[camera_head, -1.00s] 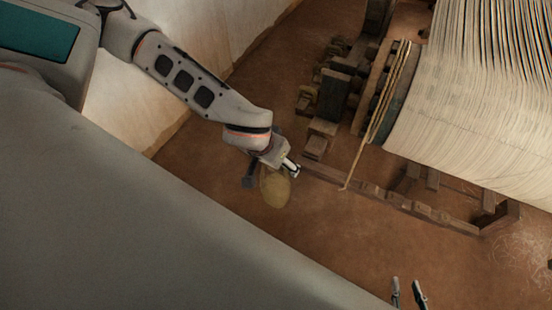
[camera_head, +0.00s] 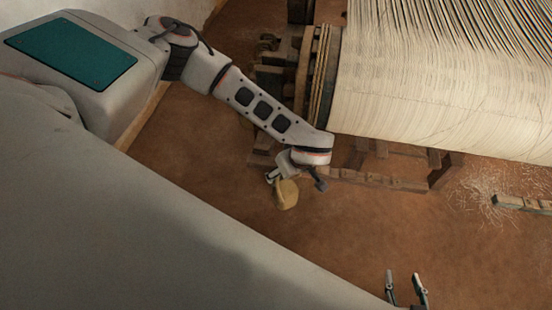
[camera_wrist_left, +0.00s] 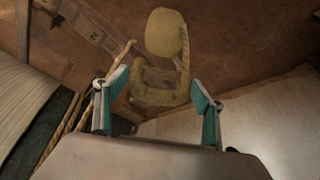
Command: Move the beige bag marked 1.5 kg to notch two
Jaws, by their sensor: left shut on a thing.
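The beige bag (camera_head: 286,195) hangs under my left gripper (camera_head: 280,177), above the brown floor, in the head view. In the left wrist view the bag (camera_wrist_left: 167,32) shows with a rope-like loop below its round body. The loop lies between the teal fingertips of my left gripper (camera_wrist_left: 160,88), which is shut on the bag. The weight mark on the bag cannot be read. A notched wooden bar (camera_head: 380,180) runs low beside the loom, right of the bag. My right gripper (camera_head: 405,291) is open and empty at the bottom edge.
The loom's warp sheet (camera_head: 430,90) fills the upper right, with its wooden roller end (camera_head: 318,75) beside my left arm. Wooden posts (camera_head: 445,170) stand under it. Loose pale fibres (camera_head: 490,195) lie at right. The floor (camera_head: 350,235) in front is clear.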

